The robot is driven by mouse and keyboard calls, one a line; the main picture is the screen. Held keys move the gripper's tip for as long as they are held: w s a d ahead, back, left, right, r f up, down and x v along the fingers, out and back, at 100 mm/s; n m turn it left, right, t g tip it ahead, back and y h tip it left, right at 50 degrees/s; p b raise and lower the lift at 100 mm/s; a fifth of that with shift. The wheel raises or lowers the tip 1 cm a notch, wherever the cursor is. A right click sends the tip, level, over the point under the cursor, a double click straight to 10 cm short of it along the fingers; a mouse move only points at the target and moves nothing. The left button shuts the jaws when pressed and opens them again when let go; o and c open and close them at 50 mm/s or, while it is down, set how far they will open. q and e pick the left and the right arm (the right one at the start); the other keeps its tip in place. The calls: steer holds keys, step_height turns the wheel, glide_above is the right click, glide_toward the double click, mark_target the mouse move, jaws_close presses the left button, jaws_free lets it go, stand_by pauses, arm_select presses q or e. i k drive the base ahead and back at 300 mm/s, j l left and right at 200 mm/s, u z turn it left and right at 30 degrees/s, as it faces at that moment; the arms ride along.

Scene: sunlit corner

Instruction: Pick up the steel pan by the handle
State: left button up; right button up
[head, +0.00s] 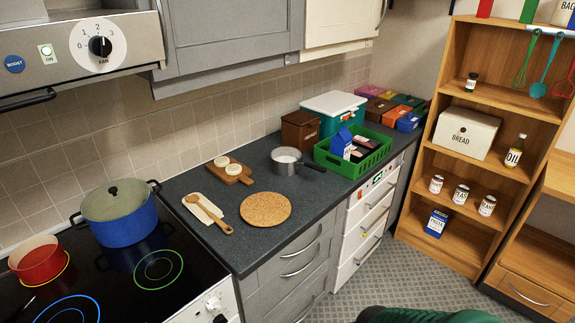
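The steel pan (285,166) stands upright on the dark counter in the head view, right of the middle of the worktop. Its dark handle (315,168) points right, toward the green crate, and its end is close to the crate's near left corner. The inside of the pan looks pale. Neither of my grippers shows in this view, and nothing holds the pan. A green and dark shape at the bottom edge looks like part of my own arm, with no fingers visible.
A green crate (352,171) with cartons stands right of the pan; a brown box (300,133) stands behind it. A round cork mat (265,209) and a wooden board (231,176) lie to the left. The dark counter (290,225) is clear in front of the pan.

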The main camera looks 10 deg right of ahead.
mark_target(285, 161)
steer(key=i+l+u, duration=0.1)
steer(key=u, duration=0.65)
steer(key=l+u, duration=0.4)
steer(key=l, duration=0.6)
steer(key=k+l+u, duration=0.1)
steer(key=l+u, duration=0.35)
steer(key=l, duration=1.1)
steer(key=k+l, duration=0.1)
steer(key=l, duration=0.4)
